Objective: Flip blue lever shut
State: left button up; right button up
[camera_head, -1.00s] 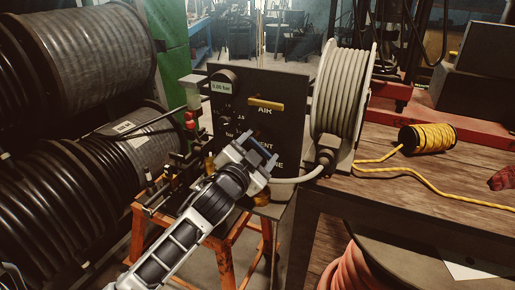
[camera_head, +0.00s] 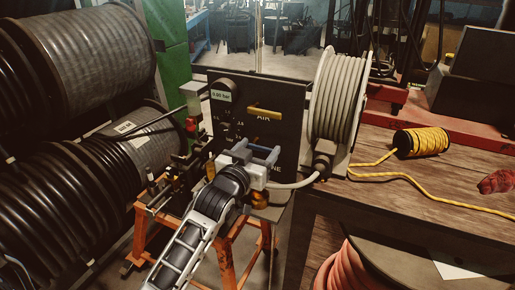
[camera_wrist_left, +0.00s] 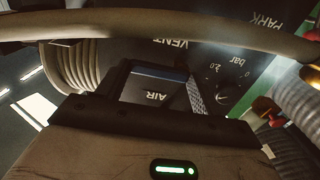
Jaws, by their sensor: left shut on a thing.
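In the left wrist view, a blue strip (camera_wrist_left: 160,72), seemingly the blue lever, lies between the two fingers. The left gripper is shut on it, though the contact is partly hidden. The AIR label shows just beyond, upside down. My right gripper is not in view.
A pale hose reel (camera_head: 340,95) stands right of the panel, and its hose curves close to my left gripper. A yellow rope spool (camera_head: 422,142) sits on the wooden bench (camera_head: 385,220). Large black hose reels (camera_head: 85,60) fill the left. The orange stand (camera_head: 222,262) is below.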

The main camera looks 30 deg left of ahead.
pick_arm(q)
jog(key=shift+d+f, duration=0.15)
jog(key=shift+d, duration=0.05)
dwell(0.3)
jog(key=o, duration=0.9)
jog(key=shift+o, duration=0.2)
jog(key=shift+s, duration=0.1)
jog(key=s+b, duration=0.2)
jog(key=s, duration=1.3)
jog(key=shift+s+d, duration=0.35)
jog(key=shift+d, duration=0.1)
